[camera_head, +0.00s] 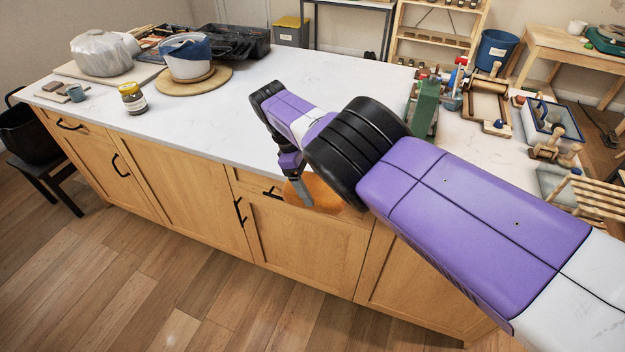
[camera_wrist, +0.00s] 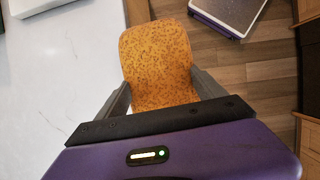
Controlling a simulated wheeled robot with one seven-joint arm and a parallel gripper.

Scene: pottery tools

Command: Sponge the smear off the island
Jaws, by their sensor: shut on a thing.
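An orange speckled sponge (camera_head: 322,194) is clamped in my gripper (camera_head: 300,188), which is shut on it. In the head view they hang in front of the island's drawer fronts, just off the near edge of the white top. The wrist view shows the sponge (camera_wrist: 157,55) between the two fingers (camera_wrist: 160,95), reaching out past them. The white island top (camera_head: 225,125) also fills the left of the wrist view (camera_wrist: 55,85). I make out no smear on the top in either view. My arm hides part of the top in the head view.
A jar (camera_head: 133,99), a blue-and-white pot on a round board (camera_head: 180,83) and a wrapped lump (camera_head: 105,53) stand at the left. A green block (camera_head: 424,108), a wooden tray (camera_head: 485,106) and several tools crowd the right. The top's left middle is clear.

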